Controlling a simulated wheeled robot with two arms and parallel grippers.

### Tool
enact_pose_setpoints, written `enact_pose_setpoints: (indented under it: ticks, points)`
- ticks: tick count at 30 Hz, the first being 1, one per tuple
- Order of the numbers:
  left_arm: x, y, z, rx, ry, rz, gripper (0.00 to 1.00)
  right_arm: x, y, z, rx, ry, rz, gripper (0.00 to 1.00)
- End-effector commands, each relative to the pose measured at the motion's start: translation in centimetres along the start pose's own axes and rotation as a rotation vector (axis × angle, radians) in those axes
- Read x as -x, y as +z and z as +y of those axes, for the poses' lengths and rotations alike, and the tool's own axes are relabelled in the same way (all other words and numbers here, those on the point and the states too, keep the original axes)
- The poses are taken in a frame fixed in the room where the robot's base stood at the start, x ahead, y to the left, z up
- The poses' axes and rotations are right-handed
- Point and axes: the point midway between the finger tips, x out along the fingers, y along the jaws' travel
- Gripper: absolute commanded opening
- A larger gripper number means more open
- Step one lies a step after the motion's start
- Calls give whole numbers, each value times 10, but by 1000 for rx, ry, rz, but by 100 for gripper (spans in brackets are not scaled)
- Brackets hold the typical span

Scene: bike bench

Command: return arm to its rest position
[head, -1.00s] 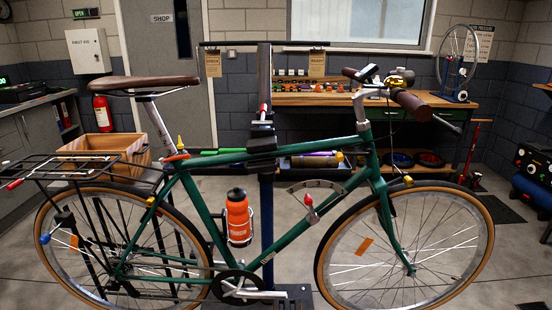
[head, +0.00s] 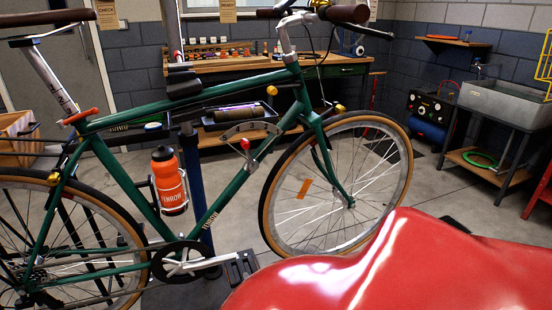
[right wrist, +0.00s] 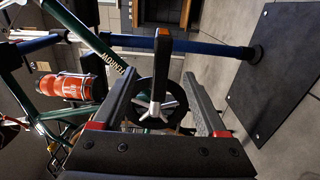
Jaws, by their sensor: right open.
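My right gripper (right wrist: 158,78) shows in the right wrist view, its two dark fingers with red bases spread apart and nothing between them in its grip. Behind the gap is the bike's crank (right wrist: 155,110), apart from the fingers as far as I can tell. In the head view a glossy red surface, apparently my right arm, fills the lower right; the right gripper is hidden there. My left gripper is in neither view. The green bike (head: 226,192) hangs upright on the stand (head: 193,185), with an orange bottle (head: 168,180) in its cage.
A wooden workbench (head: 215,75) with tools stands behind the bike. A grey sink (head: 505,100) on a dark frame and a blue compressor (head: 430,132) stand at the right. The stand's base plate (right wrist: 275,85) lies on the floor.

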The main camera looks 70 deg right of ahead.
Motion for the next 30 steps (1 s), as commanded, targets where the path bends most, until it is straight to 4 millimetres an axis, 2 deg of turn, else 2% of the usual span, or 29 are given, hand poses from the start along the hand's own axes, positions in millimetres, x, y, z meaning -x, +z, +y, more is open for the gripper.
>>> enact_pose_setpoints:
  ticks: [3, 9, 15, 23, 26, 30]
  points:
    - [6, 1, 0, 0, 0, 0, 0, -18, 1, -2, 0, 2, -2, 75]
    - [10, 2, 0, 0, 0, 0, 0, -40, 1, -1, 1, 0, -2, 75]
    - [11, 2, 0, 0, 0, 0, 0, -49, -1, -1, -1, -2, 2, 75]
    - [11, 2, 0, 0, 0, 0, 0, -50, 0, -1, 0, -3, 1, 75]
    - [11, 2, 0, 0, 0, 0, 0, -50, 0, -1, 0, -3, 1, 61]
    - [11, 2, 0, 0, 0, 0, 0, -50, 0, -1, 0, -3, 1, 35]
